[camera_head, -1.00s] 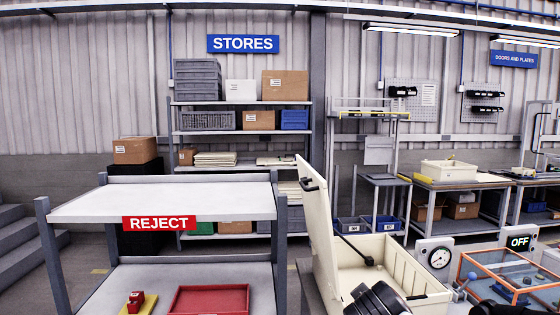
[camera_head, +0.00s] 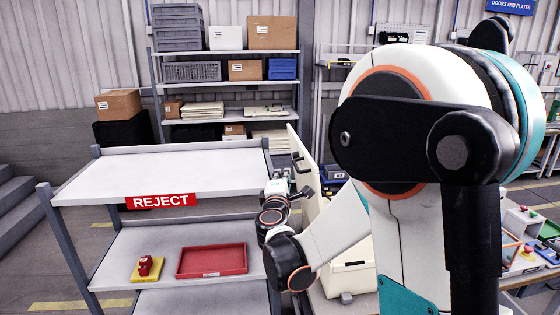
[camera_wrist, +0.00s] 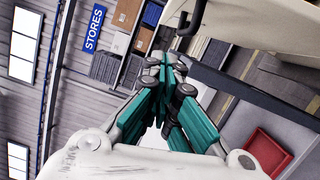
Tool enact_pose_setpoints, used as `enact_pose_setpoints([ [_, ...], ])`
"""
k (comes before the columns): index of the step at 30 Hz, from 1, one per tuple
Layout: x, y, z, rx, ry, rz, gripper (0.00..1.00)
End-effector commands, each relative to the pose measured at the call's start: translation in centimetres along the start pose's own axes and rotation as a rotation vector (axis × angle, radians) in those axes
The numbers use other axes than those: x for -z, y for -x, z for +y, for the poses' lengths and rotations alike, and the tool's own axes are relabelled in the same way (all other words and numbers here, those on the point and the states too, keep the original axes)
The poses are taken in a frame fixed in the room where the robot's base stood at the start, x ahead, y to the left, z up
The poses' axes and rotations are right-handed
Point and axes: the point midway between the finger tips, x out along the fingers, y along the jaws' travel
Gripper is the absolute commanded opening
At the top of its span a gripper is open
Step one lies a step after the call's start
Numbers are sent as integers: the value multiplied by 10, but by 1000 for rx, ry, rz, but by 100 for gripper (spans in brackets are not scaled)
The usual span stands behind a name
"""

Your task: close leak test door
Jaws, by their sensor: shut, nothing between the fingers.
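The leak test door is a cream lid (camera_head: 294,141), standing open and upright above a cream box (camera_head: 347,281). My arm hides much of the box and lid in the head view. A black handle (camera_head: 302,167) is on the lid. My gripper (camera_head: 278,180) is shut and empty, just left of the lid, at the right end of the reject rack. In the wrist view my gripper (camera_wrist: 168,62) points away with its fingertips together. The lid (camera_wrist: 245,18) and its black handle (camera_wrist: 188,24) show at the top right of them. I cannot tell whether they touch.
The reject rack (camera_head: 170,172) stands left of the box, close to my gripper. Its lower shelf holds a red tray (camera_head: 212,261) and a red part on a yellow plate (camera_head: 147,273). A stores shelf (camera_head: 225,121) stands behind. Benches are at the right.

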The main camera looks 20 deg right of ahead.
Motion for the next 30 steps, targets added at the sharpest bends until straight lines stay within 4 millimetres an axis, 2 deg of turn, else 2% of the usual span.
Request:
enact_pose_setpoints([
  [5,0,-26,-1,1,-1,-1,0],
  [16,-1,-97,0,2,-2,-1,0],
  [18,-15,-99,0,2,-3,-5,0],
  [22,-30,-102,0,2,-3,-3,0],
  [30,-39,-104,-1,1,-2,0,0],
])
